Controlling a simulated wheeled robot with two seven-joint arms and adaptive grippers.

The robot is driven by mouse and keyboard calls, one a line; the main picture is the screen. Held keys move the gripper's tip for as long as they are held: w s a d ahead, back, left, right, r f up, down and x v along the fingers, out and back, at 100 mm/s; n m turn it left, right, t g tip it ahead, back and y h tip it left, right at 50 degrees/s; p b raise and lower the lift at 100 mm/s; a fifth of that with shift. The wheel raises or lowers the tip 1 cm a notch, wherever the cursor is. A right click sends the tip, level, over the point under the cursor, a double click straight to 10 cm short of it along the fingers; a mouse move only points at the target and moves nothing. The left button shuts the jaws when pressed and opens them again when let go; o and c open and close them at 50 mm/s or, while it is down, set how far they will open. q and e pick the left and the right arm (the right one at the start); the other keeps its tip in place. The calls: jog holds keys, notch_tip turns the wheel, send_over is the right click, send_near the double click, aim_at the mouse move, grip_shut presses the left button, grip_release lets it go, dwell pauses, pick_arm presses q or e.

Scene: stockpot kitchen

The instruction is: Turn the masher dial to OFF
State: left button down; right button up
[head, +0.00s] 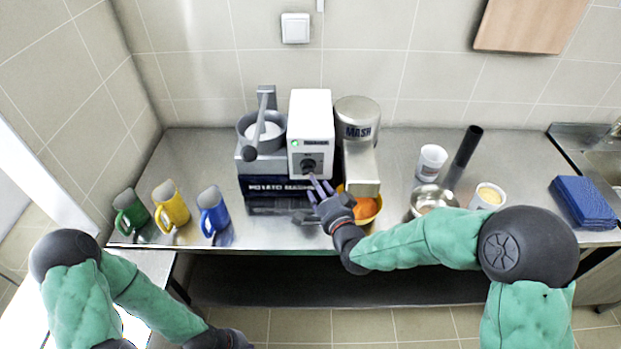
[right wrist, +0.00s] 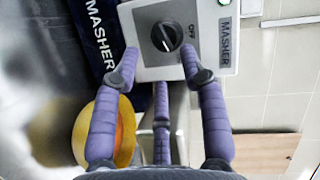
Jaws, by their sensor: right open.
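The masher is a white box (head: 311,106) on the steel counter, with a black round dial (head: 310,164) low on its front. In the right wrist view the dial (right wrist: 166,36) has a pale pointer line slanting across it, and the word OFF is printed at its right side. The line does not appear to point straight at OFF. My right gripper (head: 319,186) is open and empty just in front of and below the dial. In the right wrist view its purple fingers (right wrist: 157,70) spread below and around the dial, with no clear contact.
An orange-filled yellow bowl (head: 366,207) sits beside my right gripper, below the MASH canister (head: 357,119). Green, yellow and blue mugs (head: 214,212) stand left. A white cup (head: 431,162), metal bowl (head: 434,198) and dark cylinder (head: 464,153) stand right. A green light glows above the dial.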

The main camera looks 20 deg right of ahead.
aim_at(308, 169)
jog(key=w, duration=0.5)
jog(key=shift+w+a+f+b, duration=0.25)
jog(key=shift+w+f+b, duration=0.05)
jog(key=shift+f, duration=0.1)
grip_shut()
